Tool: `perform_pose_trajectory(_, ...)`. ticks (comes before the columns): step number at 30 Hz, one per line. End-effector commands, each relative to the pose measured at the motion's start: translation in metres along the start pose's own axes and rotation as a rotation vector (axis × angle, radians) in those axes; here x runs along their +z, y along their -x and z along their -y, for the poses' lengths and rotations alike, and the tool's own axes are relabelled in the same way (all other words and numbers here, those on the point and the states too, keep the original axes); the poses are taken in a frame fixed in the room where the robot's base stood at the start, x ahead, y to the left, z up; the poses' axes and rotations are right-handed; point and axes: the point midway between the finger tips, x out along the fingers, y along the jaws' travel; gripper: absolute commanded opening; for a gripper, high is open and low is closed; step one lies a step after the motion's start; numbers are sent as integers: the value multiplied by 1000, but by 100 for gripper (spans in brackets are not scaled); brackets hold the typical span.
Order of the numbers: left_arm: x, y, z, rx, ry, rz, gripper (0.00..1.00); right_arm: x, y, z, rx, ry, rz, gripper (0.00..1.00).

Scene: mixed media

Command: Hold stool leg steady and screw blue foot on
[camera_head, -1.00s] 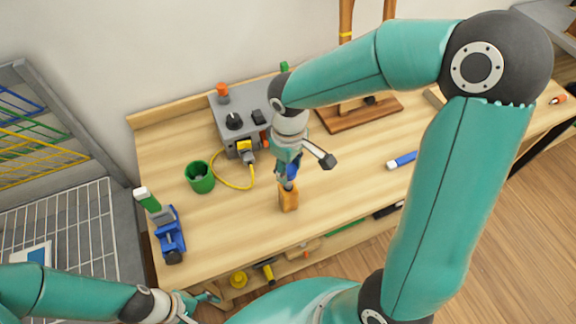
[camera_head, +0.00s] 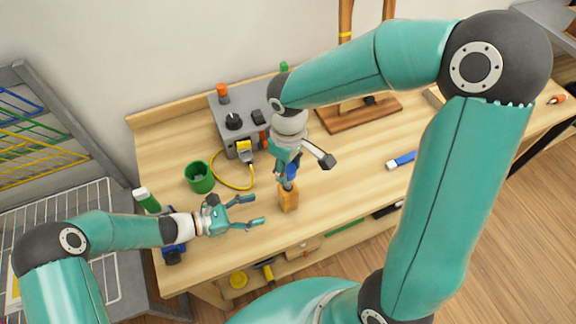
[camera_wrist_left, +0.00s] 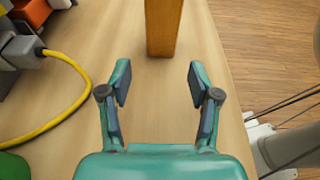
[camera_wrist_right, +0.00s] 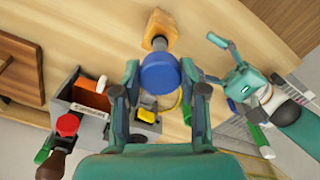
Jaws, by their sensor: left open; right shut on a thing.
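The wooden stool leg (camera_head: 289,201) is a short orange-brown block near the table's front edge. The blue foot (camera_head: 292,170) is above the leg's top, in my right gripper (camera_head: 287,172). In the right wrist view the foot (camera_wrist_right: 160,72) sits between the fingers, in line with the leg (camera_wrist_right: 158,28); a small greyish part shows between them. Whether the foot touches the leg cannot be told. My left gripper (camera_head: 258,210) is open and empty, left of the leg. In the left wrist view the leg (camera_wrist_left: 163,25) stands ahead, centred beyond the open fingertips (camera_wrist_left: 159,84).
A green cup (camera_head: 199,178) and a grey box (camera_head: 233,110) with a yellow cable (camera_head: 232,187) stand left of the leg. A blue vice (camera_head: 172,254) is partly behind my left arm. A blue-handled tool (camera_head: 402,160) lies right.

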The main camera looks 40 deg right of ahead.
Motion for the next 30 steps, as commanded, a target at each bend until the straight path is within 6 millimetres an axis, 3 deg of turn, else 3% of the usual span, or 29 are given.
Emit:
perform_pose_trajectory(18,-1,-78,2,-5,-2,-4,62,0,0,0,0,0,0,0)
perform_pose_trajectory(30,-1,-95,1,-2,0,-3,62,0,0,0,0,0,0,0)
